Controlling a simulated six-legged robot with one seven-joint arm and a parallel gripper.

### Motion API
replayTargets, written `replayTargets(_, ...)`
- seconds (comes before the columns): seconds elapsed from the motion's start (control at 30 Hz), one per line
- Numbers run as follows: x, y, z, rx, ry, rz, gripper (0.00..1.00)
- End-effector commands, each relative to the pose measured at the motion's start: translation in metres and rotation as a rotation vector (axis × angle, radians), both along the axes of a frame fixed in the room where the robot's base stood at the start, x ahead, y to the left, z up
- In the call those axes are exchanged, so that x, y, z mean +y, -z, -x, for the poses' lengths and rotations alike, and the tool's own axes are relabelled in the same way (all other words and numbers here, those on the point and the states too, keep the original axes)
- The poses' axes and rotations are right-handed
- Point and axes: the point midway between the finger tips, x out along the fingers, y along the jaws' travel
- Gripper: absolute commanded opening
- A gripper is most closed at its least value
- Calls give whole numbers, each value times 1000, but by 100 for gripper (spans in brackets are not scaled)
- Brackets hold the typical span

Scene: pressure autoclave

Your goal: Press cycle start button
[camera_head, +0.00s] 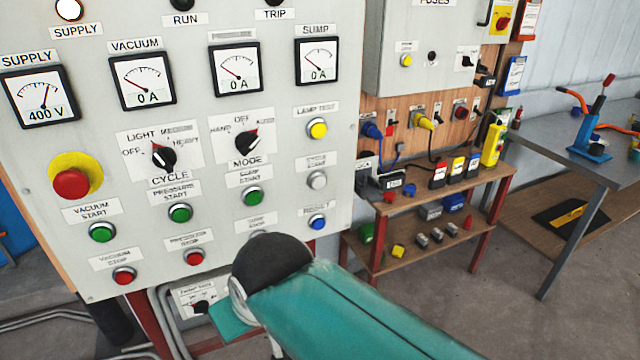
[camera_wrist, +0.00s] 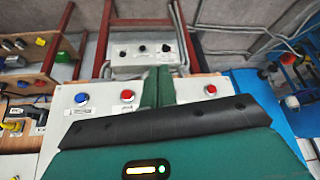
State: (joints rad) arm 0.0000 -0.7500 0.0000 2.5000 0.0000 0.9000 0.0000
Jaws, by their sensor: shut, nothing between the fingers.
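The control panel (camera_head: 215,110) fills the left of the head view. A pale grey-white button (camera_head: 317,180) sits at its right, under a blurred label that seems to read cycle start. It is between the yellow lamp test button (camera_head: 317,128) and the blue reset button (camera_head: 318,222). My gripper (camera_wrist: 160,85) shows as shut, empty green fingers in the wrist view, in front of the panel's lower part. The blue button also shows there (camera_wrist: 82,97); the pale button cannot be made out. In the head view my arm hides most of the gripper, below the panel's lower edge.
Green start buttons (camera_head: 180,213) and red stop buttons (camera_head: 194,257) lie left of the pale button. A red emergency stop (camera_head: 71,183) is at far left. A small switch box (camera_head: 197,300) hangs below. A wooden shelf (camera_head: 440,195) with plugs stands right.

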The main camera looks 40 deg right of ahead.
Motion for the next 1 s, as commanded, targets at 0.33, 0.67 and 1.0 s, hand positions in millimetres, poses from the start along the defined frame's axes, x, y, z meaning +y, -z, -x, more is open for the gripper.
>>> replayTargets(0.33,0,0,0,0,0,0,0)
replayTargets(0.67,0,0,0,3,4,-5,0)
replayTargets(1.0,-28,10,-12,136,246,-270,0)
